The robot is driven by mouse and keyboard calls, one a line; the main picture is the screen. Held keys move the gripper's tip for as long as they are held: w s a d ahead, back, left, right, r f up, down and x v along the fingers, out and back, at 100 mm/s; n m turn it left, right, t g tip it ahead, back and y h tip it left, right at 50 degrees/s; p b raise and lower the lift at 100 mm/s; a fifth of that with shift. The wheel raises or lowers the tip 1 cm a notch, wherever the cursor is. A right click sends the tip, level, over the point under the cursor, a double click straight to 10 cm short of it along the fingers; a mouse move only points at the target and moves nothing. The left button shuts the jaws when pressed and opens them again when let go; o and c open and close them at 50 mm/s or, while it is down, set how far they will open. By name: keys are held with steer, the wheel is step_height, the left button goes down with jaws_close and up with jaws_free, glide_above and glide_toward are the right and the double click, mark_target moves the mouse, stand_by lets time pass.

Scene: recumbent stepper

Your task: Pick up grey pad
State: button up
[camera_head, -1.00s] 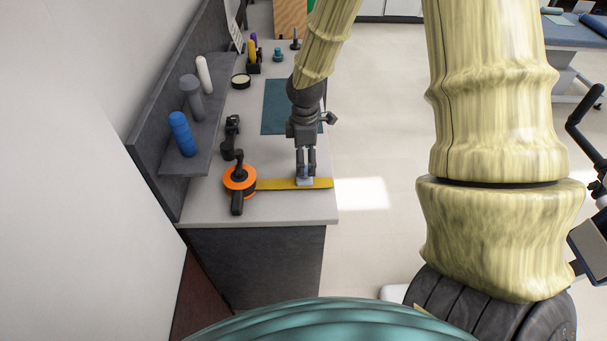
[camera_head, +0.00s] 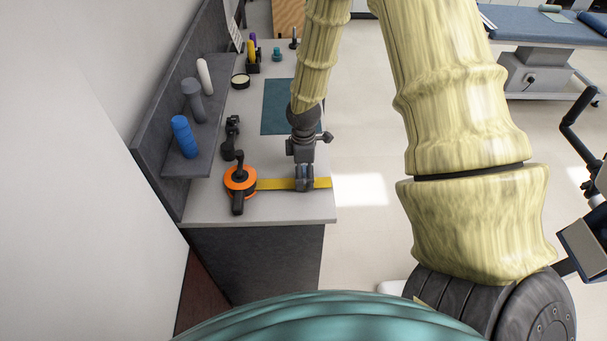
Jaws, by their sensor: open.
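My gripper (camera_head: 304,184) points down over the right part of a yellow strip near the counter's front right corner. It is open, though the gap between its fingers is hard to make out from here. A small blue-grey patch shows at the fingertips, and I cannot tell whether it is the grey pad or part of the fingers. The pad is mostly or wholly hidden behind the gripper. No other grey pad stands out on the counter.
The yellow strip (camera_head: 275,184) lies by an orange-and-black round device (camera_head: 240,181) on the counter (camera_head: 275,209). A dark teal mat (camera_head: 280,104) lies behind the gripper. A shelf with blue (camera_head: 184,136), grey (camera_head: 193,100) and white rollers (camera_head: 204,76) stands left.

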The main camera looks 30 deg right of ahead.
steer(key=c, duration=1)
steer(key=shift+c, duration=0.2)
steer(key=shift+r+b, duration=0.5)
steer(key=shift+r, duration=0.2)
steer(key=shift+r+b, duration=0.45)
steer(key=shift+r, duration=0.5)
steer(key=s+d+b, duration=0.2)
steer(key=s+d, duration=0.1)
steer(key=s, duration=0.4)
steer(key=s+d+r+b, duration=0.1)
steer(key=s+d+b, duration=0.1)
steer(key=s, duration=0.6)
steer(key=shift+d+r, duration=0.3)
steer(key=shift+d, duration=0.1)
